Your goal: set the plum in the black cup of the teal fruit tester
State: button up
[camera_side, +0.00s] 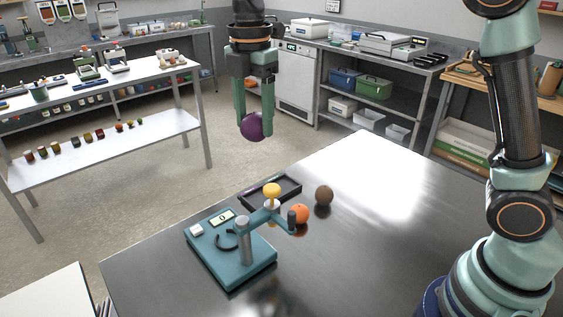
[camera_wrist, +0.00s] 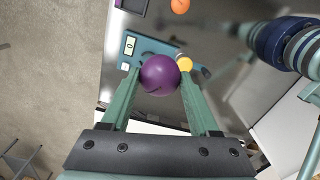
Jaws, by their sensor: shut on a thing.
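My gripper (camera_side: 254,130) is shut on the purple plum (camera_side: 251,127) and holds it in the air above the far side of the steel table. In the wrist view the plum (camera_wrist: 160,75) sits between the two green fingers of my gripper (camera_wrist: 160,80). The teal fruit tester (camera_side: 262,262) stands on the table, below and nearer the camera than the plum.
An orange (camera_side: 299,214) and a brown round fruit (camera_side: 324,195) lie behind the tester to the right. A black tray (camera_side: 283,184) lies behind it. The steel table (camera_side: 375,185) is clear to the right. A white bench stands apart at the left.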

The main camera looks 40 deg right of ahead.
jog(key=w+a+f+n, duration=0.1)
jog(key=a+f+n, duration=0.1)
jog(key=a, duration=0.6)
jog(key=shift+w+f, duration=0.15)
jog(key=shift+f, duration=9.65)
jog(key=shift+f, duration=0.7)
jog(key=o, duration=1.5)
jog(key=shift+c, duration=0.2)
jog(key=shift+r, duration=0.15)
notch_tip(320, 180, up, 8)
